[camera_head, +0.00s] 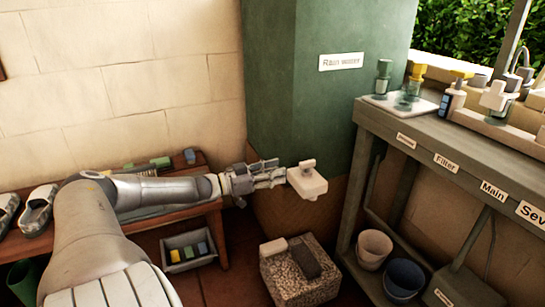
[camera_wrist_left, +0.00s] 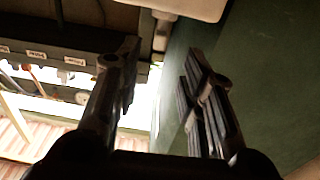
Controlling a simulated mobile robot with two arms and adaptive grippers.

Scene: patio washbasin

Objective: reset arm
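My left gripper (camera_head: 268,174) reaches in from the left over the bench, in front of the green tank. In the left wrist view its two fingers (camera_wrist_left: 160,88) stand apart with nothing between them. A white block with a small knob (camera_head: 307,182) is just beyond the fingertips in the head view; I cannot tell whether they touch. A white edge, likely the same block, shows at the top of the wrist view (camera_wrist_left: 190,8). My right gripper is not in view.
The green tank (camera_head: 325,100) is labelled "Rain water". A grey counter (camera_head: 445,135) with bottles stands right, with pots (camera_head: 374,247) below. A wooden bench (camera_head: 205,205) holds shoes (camera_head: 38,210). A crate (camera_head: 188,250) and a stone block (camera_head: 298,285) are on the floor.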

